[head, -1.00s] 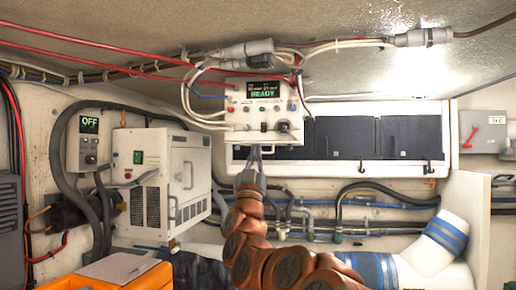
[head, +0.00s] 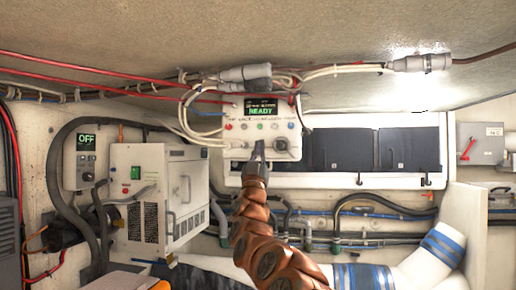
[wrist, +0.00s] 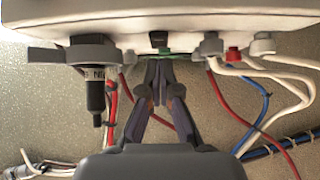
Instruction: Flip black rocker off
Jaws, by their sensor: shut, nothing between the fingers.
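The white control panel (head: 232,137) hangs on the back wall, with a lit display (head: 262,112) reading READY and a row of coloured buttons. My gripper (head: 259,147) is shut and empty, its fingertips in front of the panel's lower part, left of a round knob (head: 281,145). The fingertips cover the place where a small black rocker showed, so its position cannot be read there. In the wrist view, the closed fingertips (wrist: 161,68) are close to a small black part (wrist: 158,40), probably the rocker, on the panel's edge. Contact cannot be told.
White and red cables (head: 190,110) loop left of the panel. Black window panels (head: 345,148) lie right.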

